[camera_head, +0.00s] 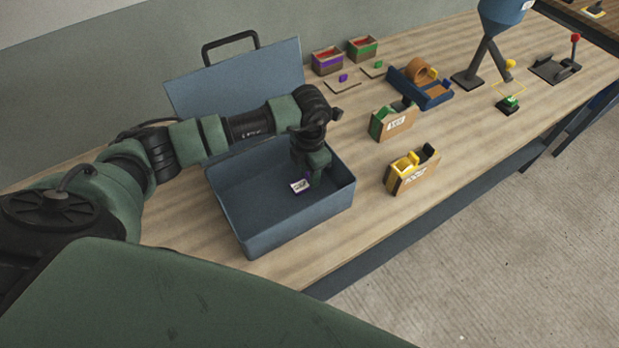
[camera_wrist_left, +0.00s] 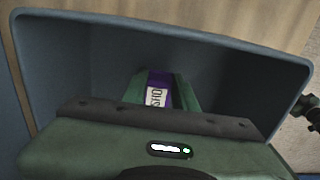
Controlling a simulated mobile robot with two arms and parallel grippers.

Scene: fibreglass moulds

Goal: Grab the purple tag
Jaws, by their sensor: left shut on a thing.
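The purple tag (camera_head: 300,185) has a white label with dark lettering on its face. In the head view it is inside the blue-grey open box (camera_head: 245,240), at the tips of my left gripper (camera_head: 308,177). In the left wrist view the tag (camera_wrist_left: 157,90) sits between the two green fingers of my left gripper (camera_wrist_left: 158,88), which is shut on it. The fingers hide part of the tag. I cannot tell whether the tag touches the box floor.
The box's lid (camera_head: 235,80) stands open behind it. To the right are a green-ended cardboard box (camera_head: 393,123), a yellow-topped one (camera_head: 412,172) and a blue tape tray (camera_head: 425,92). Small bins (camera_head: 328,61) stand at the back. The table's front right is clear.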

